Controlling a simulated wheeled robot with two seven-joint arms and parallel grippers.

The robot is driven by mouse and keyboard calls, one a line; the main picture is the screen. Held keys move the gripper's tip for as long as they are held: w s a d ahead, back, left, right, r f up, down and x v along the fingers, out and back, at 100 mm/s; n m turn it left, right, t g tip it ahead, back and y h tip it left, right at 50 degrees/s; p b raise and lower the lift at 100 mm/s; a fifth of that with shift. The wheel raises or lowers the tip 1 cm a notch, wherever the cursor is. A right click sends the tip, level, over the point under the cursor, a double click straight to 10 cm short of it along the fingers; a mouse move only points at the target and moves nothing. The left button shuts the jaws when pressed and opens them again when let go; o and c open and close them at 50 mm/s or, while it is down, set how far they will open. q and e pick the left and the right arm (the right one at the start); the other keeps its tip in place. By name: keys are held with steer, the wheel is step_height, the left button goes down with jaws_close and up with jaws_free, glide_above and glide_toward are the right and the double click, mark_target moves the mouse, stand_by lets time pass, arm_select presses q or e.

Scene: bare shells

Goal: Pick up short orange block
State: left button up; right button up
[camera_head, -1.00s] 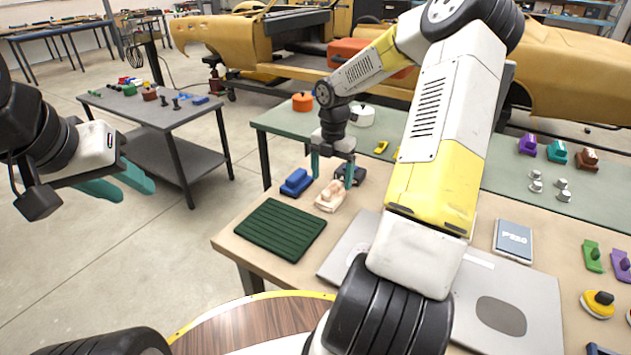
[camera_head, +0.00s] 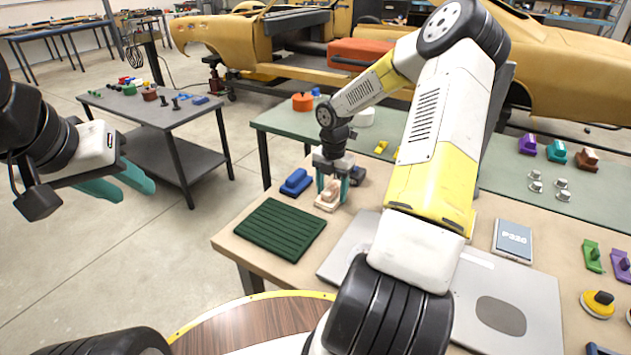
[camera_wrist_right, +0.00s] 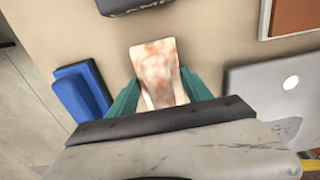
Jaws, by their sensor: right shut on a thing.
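A short, pale, orange-mottled block (camera_head: 327,204) with a raised grip stands on the tan table, just right of a blue block. My right gripper (camera_head: 333,190) is down over it, with a teal finger on each side, shut on its raised part. In the right wrist view the block (camera_wrist_right: 157,68) lies between the two fingers (camera_wrist_right: 160,95); its near end is hidden by the gripper body. I cannot tell a gap beneath the block. My left gripper (camera_head: 125,185) is open and empty at the left, over the floor and away from the tables.
The blue block (camera_head: 297,182) is close on the left; it also shows in the right wrist view (camera_wrist_right: 82,92). A dark block (camera_head: 357,175) is just behind. A dark green ridged mat (camera_head: 268,229) and a grey laptop (camera_head: 340,262) lie nearer. A brighter orange knobbed piece (camera_head: 302,102) stands on the green table.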

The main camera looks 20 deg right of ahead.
mark_target(332, 186)
steer(key=shift+c, duration=0.7)
steer(key=shift+r, duration=0.1)
step_height(332, 186, up, 4)
steer(key=shift+f, duration=0.15)
steer(key=s, duration=1)
steer(key=s+r, duration=0.1)
steer(key=s, duration=0.5)
steer(key=shift+d, duration=0.35)
